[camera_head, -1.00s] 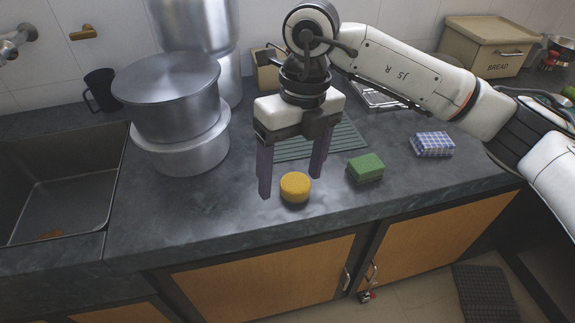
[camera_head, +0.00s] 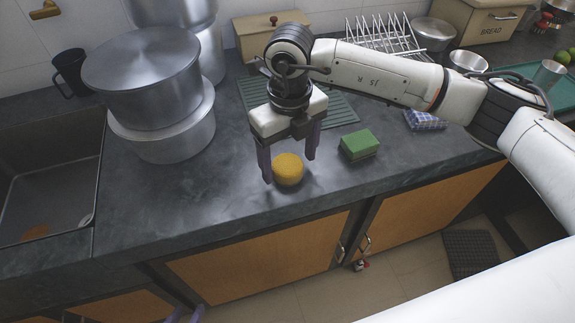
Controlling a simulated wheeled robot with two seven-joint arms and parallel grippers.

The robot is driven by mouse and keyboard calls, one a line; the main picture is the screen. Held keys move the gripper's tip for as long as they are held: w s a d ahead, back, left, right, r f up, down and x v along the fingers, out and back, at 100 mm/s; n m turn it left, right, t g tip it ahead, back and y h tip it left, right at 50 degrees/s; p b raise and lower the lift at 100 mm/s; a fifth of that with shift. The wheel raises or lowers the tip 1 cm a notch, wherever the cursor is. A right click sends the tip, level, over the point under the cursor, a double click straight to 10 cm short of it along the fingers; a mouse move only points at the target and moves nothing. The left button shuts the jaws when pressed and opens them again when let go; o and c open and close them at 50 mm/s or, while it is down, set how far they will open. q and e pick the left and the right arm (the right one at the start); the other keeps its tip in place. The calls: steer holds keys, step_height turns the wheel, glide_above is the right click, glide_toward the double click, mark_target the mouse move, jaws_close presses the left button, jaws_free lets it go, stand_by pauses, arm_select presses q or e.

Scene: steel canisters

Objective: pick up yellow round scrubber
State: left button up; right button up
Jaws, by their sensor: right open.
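The yellow round scrubber (camera_head: 288,170) lies on the dark counter near its front edge. My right gripper (camera_head: 289,165) points down over it, open, with one purple finger at its left and the other at its right, slightly behind. The scrubber is between or just in front of the fingers; I cannot tell whether they touch it. My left gripper (camera_head: 185,315) shows only as two purple fingertips at the bottom edge, apart with nothing visible between them.
A green sponge (camera_head: 359,144) lies right of the scrubber, with a blue checked cloth (camera_head: 425,120) beyond. A ridged green mat (camera_head: 341,112) is behind the gripper. Large steel canisters (camera_head: 160,145) and a sink (camera_head: 50,190) are at left. The counter left of the scrubber is clear.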

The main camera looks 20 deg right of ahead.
mark_target(289, 166)
steer(key=shift+f, duration=0.3)
steer(key=c, duration=1.1)
step_height(289, 166, up, 10)
steer(key=shift+r+b, duration=0.1)
steer(key=shift+b, duration=0.25)
